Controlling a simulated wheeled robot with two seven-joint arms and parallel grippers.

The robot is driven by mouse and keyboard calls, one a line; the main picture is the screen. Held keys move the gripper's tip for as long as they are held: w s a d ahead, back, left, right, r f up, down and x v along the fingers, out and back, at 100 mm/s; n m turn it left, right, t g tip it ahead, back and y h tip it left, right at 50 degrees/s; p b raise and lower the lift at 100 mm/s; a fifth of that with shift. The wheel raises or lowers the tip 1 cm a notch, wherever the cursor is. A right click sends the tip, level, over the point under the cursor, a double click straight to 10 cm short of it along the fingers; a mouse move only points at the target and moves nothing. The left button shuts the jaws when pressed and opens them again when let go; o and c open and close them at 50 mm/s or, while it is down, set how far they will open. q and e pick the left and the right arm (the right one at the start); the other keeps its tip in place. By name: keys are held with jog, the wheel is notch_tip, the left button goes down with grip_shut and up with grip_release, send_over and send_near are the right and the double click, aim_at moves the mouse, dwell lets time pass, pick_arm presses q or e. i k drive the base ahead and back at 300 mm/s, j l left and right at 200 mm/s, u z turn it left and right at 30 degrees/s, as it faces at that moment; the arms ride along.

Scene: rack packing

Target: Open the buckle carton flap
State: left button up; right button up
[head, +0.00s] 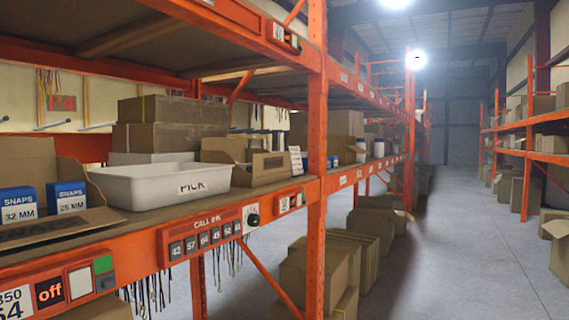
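No carton in the head view carries a label that I can read as buckle. An open brown carton (262,165) with raised cardboard sides stands on the orange rack's shelf, right of the white PICK bin (150,190). Its front print is too small to read. Another open carton (60,232) at the left edge holds blue SNAPS boxes (67,197), marked 32 MM and 25 MM; the dark print on its front is unclear. Stacked closed cartons (170,125) stand behind the bin. Neither of my grippers is in view.
The orange rack's upright (316,160) and upper shelf (200,40) bound the shelf space. Hanging cords (150,292) dangle below the front beam (205,240). Floor cartons (325,270) stand below and beyond the upright. The aisle floor (450,250) on the right is clear.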

aim_at(264, 165)
jog(key=i+l+z, duration=0.1)
jog(key=i+l, duration=0.15)
jog(key=l, duration=0.15)
jog(key=i+l+z, duration=0.1)
jog(key=i+l, duration=0.15)
jog(key=l, duration=0.15)
jog(key=i+l+z, duration=0.15)
jog(key=l, duration=0.25)
jog(key=i, duration=0.1)
